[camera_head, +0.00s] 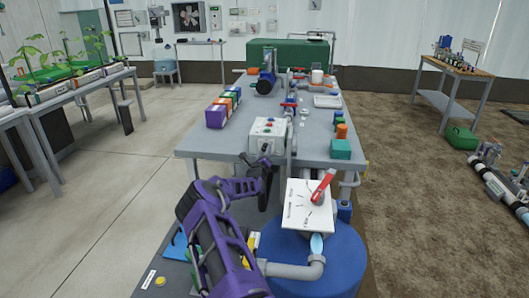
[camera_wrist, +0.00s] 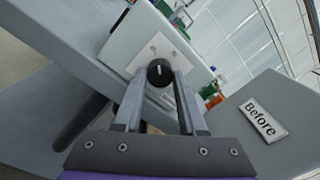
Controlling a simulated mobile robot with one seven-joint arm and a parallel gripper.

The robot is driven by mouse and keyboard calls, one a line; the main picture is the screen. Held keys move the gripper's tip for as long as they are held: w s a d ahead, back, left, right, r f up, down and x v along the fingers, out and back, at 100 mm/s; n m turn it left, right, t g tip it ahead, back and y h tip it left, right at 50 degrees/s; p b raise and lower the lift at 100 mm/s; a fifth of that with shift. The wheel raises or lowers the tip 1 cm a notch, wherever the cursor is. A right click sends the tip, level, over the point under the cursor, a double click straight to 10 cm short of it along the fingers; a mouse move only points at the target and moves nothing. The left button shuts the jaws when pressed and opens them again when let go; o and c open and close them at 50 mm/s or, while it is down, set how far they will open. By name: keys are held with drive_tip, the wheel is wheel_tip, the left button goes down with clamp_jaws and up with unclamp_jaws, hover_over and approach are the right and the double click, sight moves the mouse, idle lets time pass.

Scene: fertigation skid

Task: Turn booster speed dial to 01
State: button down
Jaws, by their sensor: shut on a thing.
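The booster speed dial (camera_wrist: 160,72) is a round black knob with a small white mark, on a pale panel of the control box (camera_wrist: 137,40). My gripper (camera_wrist: 160,82) has its two grey fingers on either side of the knob and is shut on it. The scale marks around the knob are too small to read, so I cannot tell its setting. In the head view, my gripper (camera_head: 265,160) reaches the near face of the control box (camera_head: 268,126), which has coloured buttons on top. The dial is hidden there.
The box sits at the near edge of the grey bench (camera_head: 205,140). A white board with a red lever (camera_head: 321,187) stands right of my arm, above a blue tank (camera_head: 330,250). A "Before" label (camera_wrist: 262,121) shows on a grey surface in the wrist view.

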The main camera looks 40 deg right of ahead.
drive_tip(key=shift+n, duration=0.8)
drive_tip(key=shift+c, duration=2.4)
unclamp_jaws()
drive_tip(key=p+v, duration=0.3)
drive_tip(key=v, duration=1.4)
drive_tip(key=shift+s+p, duration=0.2)
drive_tip(key=shift+p, duration=0.2)
drive_tip(key=shift+a+f, duration=0.1)
